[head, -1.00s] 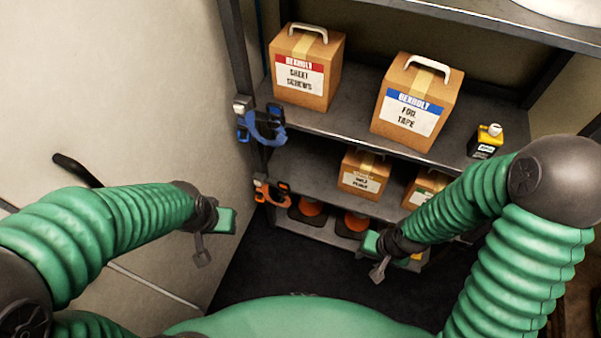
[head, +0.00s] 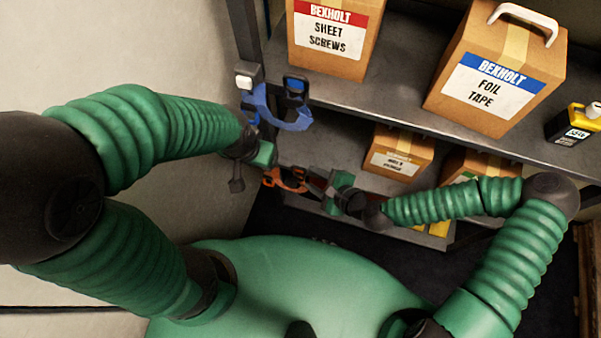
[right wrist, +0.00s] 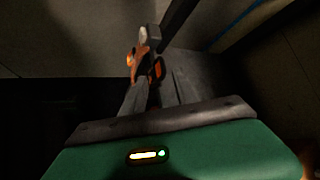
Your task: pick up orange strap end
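The orange strap (head: 288,180) sits low by the shelf's front left post, partly hidden by my arms. In the right wrist view its orange and black end (right wrist: 140,65) shows just beyond the fingers. My right gripper (head: 316,186) is right of the strap and close to it. Its fingers (right wrist: 160,90) look apart, with nothing clearly between them; contact with the strap cannot be told. My left gripper (head: 260,157) is just above and left of the strap, below the blue strap (head: 288,118). Its fingers are too hidden to judge.
The dark shelf (head: 350,104) holds a sheet screws box (head: 335,40), a foil tape box (head: 500,75) and a yellow-black bottle (head: 572,125). Smaller boxes (head: 400,155) stand on the lower board, near my right arm. A pale wall (head: 120,45) is on the left.

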